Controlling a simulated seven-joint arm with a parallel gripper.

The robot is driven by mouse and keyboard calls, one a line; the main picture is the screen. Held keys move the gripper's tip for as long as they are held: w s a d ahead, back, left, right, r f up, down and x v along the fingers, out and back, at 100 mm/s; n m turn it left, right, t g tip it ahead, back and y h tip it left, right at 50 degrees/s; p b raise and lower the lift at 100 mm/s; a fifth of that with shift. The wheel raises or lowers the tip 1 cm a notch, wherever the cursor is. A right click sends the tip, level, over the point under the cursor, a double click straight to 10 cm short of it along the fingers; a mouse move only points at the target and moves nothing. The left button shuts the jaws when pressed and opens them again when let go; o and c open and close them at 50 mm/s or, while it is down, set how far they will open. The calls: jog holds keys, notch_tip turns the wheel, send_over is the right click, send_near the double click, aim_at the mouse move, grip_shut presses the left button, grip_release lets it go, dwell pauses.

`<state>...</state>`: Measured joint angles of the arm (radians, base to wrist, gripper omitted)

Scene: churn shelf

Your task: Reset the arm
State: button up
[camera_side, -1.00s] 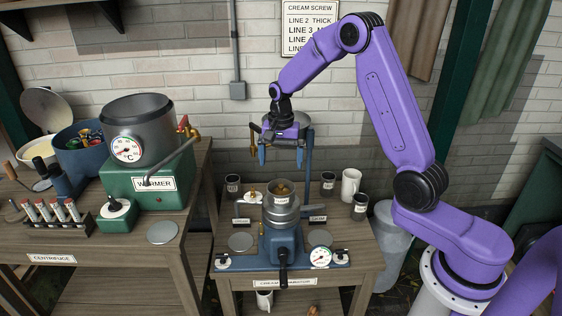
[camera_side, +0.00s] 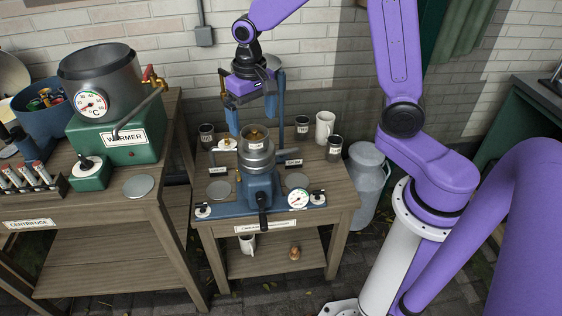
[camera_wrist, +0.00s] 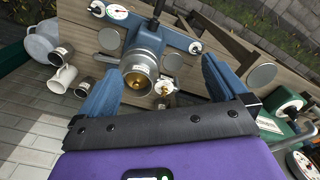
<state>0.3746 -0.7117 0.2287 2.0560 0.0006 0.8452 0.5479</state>
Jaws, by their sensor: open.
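My gripper (camera_side: 252,118) is purple with blue fingers. It hangs pointing down above the back of the small wooden table (camera_side: 345,199), behind and above the separator machine. Its fingers are spread apart with nothing between them. In the wrist view my gripper (camera_wrist: 165,82) also shows its two blue fingers wide apart, with the machine's metal bowl (camera_wrist: 140,72) seen between and beyond them. The blue machine (camera_side: 262,190) stands on the table with its metal bowl on top. I cannot see the gripper touching anything.
A white mug (camera_side: 324,128) and dark labelled cups (camera_side: 303,128) stand at the table's back. A grey milk can (camera_side: 364,185) stands to the right. The green warmer (camera_side: 120,138) is on the left bench. A blue post rises close beside my gripper. Open air lies above the table.

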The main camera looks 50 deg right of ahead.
jog(key=s+r+n, duration=0.2)
jog(key=s+n, duration=1.3)
jog(key=s, duration=1.1)
jog(key=shift+r, duration=0.4)
